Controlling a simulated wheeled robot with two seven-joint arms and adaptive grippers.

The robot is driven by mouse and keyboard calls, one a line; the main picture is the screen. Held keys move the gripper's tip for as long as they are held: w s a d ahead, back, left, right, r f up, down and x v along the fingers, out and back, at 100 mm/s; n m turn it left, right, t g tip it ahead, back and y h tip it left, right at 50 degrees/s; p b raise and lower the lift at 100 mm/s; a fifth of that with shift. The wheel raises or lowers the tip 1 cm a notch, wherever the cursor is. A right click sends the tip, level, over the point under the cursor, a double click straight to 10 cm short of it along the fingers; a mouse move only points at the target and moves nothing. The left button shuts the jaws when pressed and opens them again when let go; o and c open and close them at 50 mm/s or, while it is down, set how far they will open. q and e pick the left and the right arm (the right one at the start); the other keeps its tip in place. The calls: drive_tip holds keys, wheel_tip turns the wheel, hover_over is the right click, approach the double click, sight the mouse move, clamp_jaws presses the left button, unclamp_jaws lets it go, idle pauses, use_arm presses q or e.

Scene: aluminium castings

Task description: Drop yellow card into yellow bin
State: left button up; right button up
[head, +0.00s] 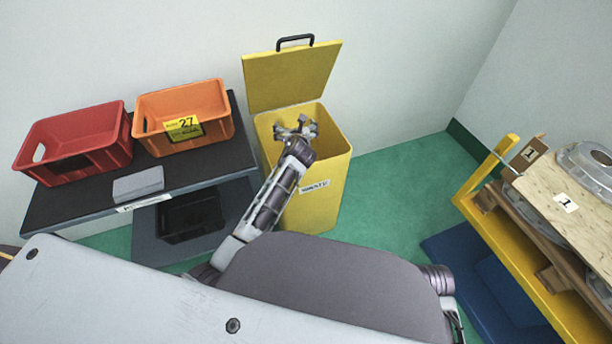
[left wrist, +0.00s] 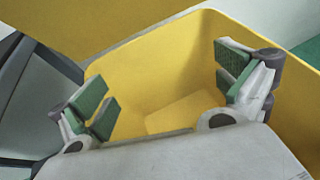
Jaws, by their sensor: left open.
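The yellow bin (head: 325,195) stands against the wall with its lid (head: 290,78) raised. My left gripper (head: 297,126) is over the bin's mouth, with its fingers apart and nothing between them. In the left wrist view the open fingers (left wrist: 160,95) point down into the bin (left wrist: 190,35). A paler yellow patch shows low inside; I cannot tell whether it is the bin's floor or a card. A yellow card marked 27 (head: 184,127) is on the front of the orange crate (head: 218,128). My right gripper is not in view.
A red crate (head: 85,160) and a grey block (head: 138,184) share the dark shelf (head: 75,205) with the orange crate. A black tray (head: 190,216) sits below. A yellow cart (head: 505,265) with a wooden board stands at right. Green floor (head: 390,190) is clear between.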

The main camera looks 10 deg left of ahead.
use_arm(q)
drive_tip(key=shift+s, duration=0.1)
drive_tip(key=v, duration=0.7)
idle(0.6)
drive_tip(key=shift+s+d, duration=0.1)
drive_tip(key=shift+s, duration=0.05)
drive_tip(key=shift+s, duration=0.1)
idle(0.8)
